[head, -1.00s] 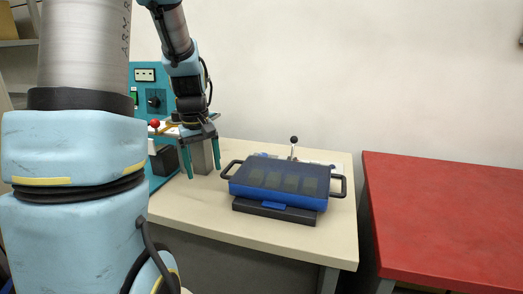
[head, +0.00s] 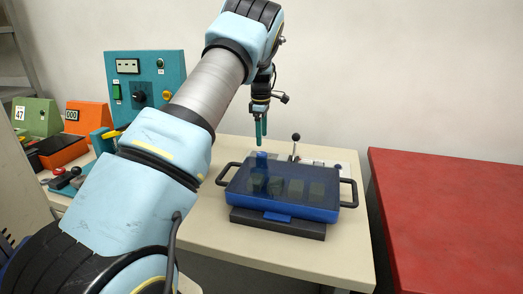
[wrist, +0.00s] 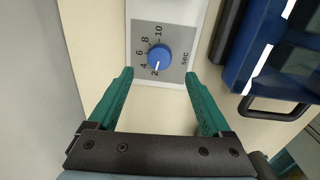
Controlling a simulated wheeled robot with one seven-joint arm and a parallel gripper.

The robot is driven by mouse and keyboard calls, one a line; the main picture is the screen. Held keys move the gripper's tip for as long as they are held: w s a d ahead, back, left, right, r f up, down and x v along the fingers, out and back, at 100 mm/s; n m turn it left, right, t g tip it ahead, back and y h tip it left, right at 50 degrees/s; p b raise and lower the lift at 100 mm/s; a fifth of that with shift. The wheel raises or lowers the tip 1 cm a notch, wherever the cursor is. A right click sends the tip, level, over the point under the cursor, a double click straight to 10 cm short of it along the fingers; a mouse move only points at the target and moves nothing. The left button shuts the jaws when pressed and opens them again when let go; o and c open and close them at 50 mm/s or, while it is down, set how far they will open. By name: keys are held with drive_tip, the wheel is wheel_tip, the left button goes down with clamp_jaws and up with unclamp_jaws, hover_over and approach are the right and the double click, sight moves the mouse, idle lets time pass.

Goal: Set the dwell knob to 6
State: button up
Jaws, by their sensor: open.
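The dwell knob (wrist: 158,58) is a round blue knob on a grey dial plate (wrist: 178,78) marked 2 to 10 and "sec", seen in the wrist view. Its small white mark appears to point towards the 2. My gripper (wrist: 159,75) is open and empty, its two green fingers apart on either side of the lower part of the dial. They do not appear to touch the knob.
A blue case (head: 285,190) with a clear dark lid and black side handles stands in front of my gripper. A black-knobbed lever (head: 295,145) rises behind it. A teal control box (head: 145,85) stands at the left, and a red table (head: 450,220) at the right.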

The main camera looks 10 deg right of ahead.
sight(262, 154)
drive_tip(key=f, duration=0.2)
drive_tip(key=f+p, duration=0.1)
drive_tip(key=f, duration=0.4)
drive_tip(key=shift+w+d+f+p, duration=0.1)
drive_tip(key=shift+w+f+p, duration=0.15)
drive_tip(key=shift+p, duration=0.05)
clamp_jaws()
idle(0.4)
